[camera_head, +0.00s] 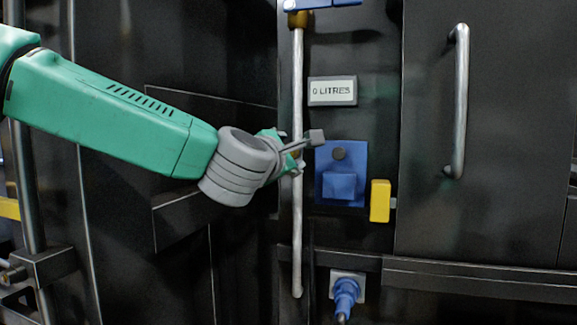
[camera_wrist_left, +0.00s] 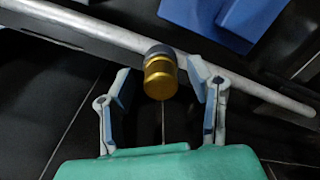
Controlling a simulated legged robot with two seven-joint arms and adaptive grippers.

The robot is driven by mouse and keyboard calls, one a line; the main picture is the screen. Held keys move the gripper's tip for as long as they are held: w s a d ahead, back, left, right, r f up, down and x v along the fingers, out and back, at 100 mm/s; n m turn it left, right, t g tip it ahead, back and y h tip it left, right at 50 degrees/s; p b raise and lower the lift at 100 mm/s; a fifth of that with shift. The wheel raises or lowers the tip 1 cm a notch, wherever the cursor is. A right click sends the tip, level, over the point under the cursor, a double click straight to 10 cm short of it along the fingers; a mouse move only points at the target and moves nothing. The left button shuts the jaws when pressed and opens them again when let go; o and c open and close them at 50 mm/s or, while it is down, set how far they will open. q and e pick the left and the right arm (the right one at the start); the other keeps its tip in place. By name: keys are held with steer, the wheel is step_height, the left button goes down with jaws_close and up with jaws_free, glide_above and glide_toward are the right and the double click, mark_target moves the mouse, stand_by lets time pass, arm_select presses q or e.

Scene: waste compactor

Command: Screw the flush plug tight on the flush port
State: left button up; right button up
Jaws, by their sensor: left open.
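The flush plug is a short brass cylinder (camera_wrist_left: 160,80) in the left wrist view. It sits end-on against a dark grey collar (camera_wrist_left: 158,51), which looks like the flush port, on the long grey pipe (camera_wrist_left: 90,27). How tightly it is seated I cannot tell. My left gripper (camera_wrist_left: 161,88) is open, with one finger on each side of the plug and a visible gap on both sides. In the head view my left gripper (camera_head: 307,151) is at the upright pipe (camera_head: 298,85) and mostly hides the plug. My right gripper is not in view.
A blue valve (camera_head: 320,4) is above, a blue connector (camera_head: 346,293) below. A door handle (camera_head: 461,100) stands at right.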

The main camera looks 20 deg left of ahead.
arm_select(q)
steer(key=n+b, duration=0.4)
steer(key=shift+f, duration=0.2)
steer(key=shift+r+n+b, duration=0.2)
steer(key=shift+n+b, duration=0.4)
steer(key=shift+b, duration=0.05)
steer(key=shift+r, duration=0.15)
steer(key=shift+d, duration=0.1)
jaws_close()
steer(key=m+p, duration=0.2)
steer(key=shift+r+m, duration=0.15)
steer(key=shift+m, duration=0.15)
steer(key=shift+m+p, duration=0.65)
steer(key=shift+m, duration=0.25)
steer(key=shift+f+m, duration=0.2)
steer(key=shift+m, duration=0.2)
